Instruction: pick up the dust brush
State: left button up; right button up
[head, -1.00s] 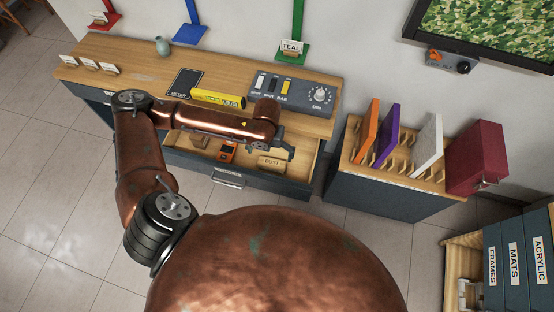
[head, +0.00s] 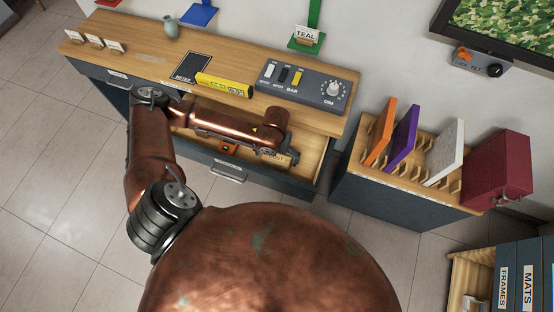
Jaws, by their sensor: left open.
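The drawer (head: 313,163) under the wooden counter is open. A light wooden piece lettered DUST (head: 273,157), seemingly the dust brush, lies in its right part, mostly hidden by my left arm. My left gripper (head: 288,155) is over the drawer's right part, right at the lettered piece. The gripper is open; its fingers are small and partly hidden by the wrist. I cannot tell whether they touch the piece. My right gripper is not in view.
An orange and dark device (head: 229,149) lies in the drawer, left of the lettered piece. On the counter (head: 140,42) are a yellow level (head: 224,85), a grey control box (head: 305,84) and a vase (head: 171,27). A panel rack (head: 400,176) stands to the right.

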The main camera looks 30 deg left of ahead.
aim_at(276, 157)
pick_arm(q)
jog(key=shift+f, duration=0.4)
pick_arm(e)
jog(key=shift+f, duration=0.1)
pick_arm(q)
jog(key=shift+r, duration=0.1)
jog(key=shift+c, duration=0.7)
jog(key=c, duration=0.9)
jog(key=shift+c, duration=0.2)
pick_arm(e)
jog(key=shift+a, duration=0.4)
pick_arm(q)
jog(key=shift+r, duration=0.1)
jog(key=shift+r, duration=0.4)
notch_tip(276, 157, up, 9)
jog(key=p, duration=0.2)
jog(key=shift+p, duration=0.4)
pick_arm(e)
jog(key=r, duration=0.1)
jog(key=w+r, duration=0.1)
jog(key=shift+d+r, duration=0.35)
